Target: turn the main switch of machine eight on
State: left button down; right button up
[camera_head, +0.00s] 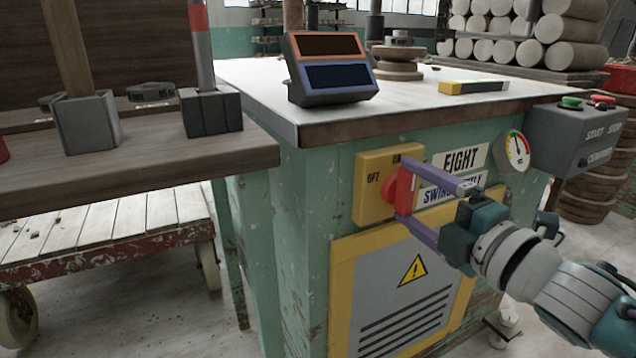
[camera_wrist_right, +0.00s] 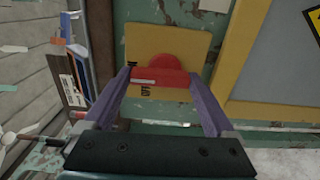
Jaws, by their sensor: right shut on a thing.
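The main switch is a red knob (camera_head: 401,188) on a yellow plate (camera_head: 370,205) marked OFF at left and ON at top. It sits on the green machine (camera_head: 300,200) labelled EIGHT (camera_head: 461,159). My right gripper (camera_head: 404,191) has its purple fingers closed on the knob, one above and one below. In the right wrist view, the red knob (camera_wrist_right: 160,76) lies between the fingertips, its white line towards the left finger. The knob's bar looks roughly upright in the head view; the fingers partly hide it and the ON mark. My left gripper is not in view.
A pressure gauge (camera_head: 514,151) and a grey START/STOP box (camera_head: 577,136) are to the right of the plate. A vented panel (camera_head: 400,300) is below. A display (camera_head: 331,68) stands on the machine top. A wooden bench (camera_head: 150,160) is at left.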

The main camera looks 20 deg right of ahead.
jog(key=shift+m, duration=0.3)
jog(key=o, duration=1.1)
jog(key=shift+c, duration=0.2)
jog(key=s+p, duration=0.2)
jog(key=s, duration=0.8)
jog(key=shift+d+p, duration=0.35)
jog(key=shift+d, duration=0.05)
